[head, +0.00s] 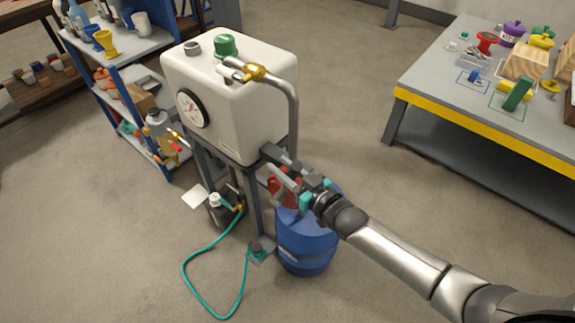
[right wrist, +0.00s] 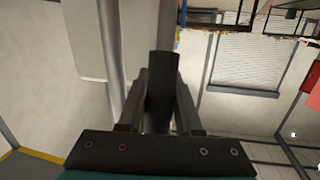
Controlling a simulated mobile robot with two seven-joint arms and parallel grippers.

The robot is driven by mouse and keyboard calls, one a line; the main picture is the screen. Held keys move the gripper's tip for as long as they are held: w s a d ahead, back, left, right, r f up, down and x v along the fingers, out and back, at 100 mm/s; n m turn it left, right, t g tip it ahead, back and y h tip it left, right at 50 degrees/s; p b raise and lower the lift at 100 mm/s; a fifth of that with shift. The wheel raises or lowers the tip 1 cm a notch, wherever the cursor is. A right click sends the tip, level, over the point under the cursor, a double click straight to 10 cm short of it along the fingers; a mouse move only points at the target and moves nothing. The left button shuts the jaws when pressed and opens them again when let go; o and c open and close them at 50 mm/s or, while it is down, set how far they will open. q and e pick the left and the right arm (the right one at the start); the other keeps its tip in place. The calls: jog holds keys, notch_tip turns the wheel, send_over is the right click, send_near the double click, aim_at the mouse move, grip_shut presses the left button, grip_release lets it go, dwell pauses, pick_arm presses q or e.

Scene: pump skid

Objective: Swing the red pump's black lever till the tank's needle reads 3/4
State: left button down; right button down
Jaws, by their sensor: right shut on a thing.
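The white tank (head: 228,105) stands on a dark metal frame in the head view. Its round gauge (head: 192,108) faces left; the needle is too small to read surely. The red pump (head: 284,187) is below the tank's right side, partly hidden by my right gripper. My right gripper (head: 275,168) reaches in from the right and is shut on the black lever. The lever (head: 270,152) shows as a dark bar at the gripper's fingertips. In the right wrist view the lever (right wrist: 163,80) stands between the two fingers. My left gripper is in neither view.
A blue drum (head: 307,245) stands on the floor under my right arm. A teal hose (head: 190,280) loops across the floor. A workbench (head: 425,85) with loose items is at right, and a blue-framed shelf (head: 125,50) at left. Open floor lies between tank and bench.

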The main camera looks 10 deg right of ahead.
jog(key=w+a+f+n+g+h+p, duration=0.1)
jog(key=w+a+f+g+h+p, duration=0.1)
jog(key=w+a+g, duration=0.4)
jog(key=shift+w+a+f+g+h+p, duration=0.35)
jog(key=shift+w+h+p, duration=0.3)
jog(key=shift+w+h, duration=0.65)
jog(key=c, duration=0.6)
grip_release()
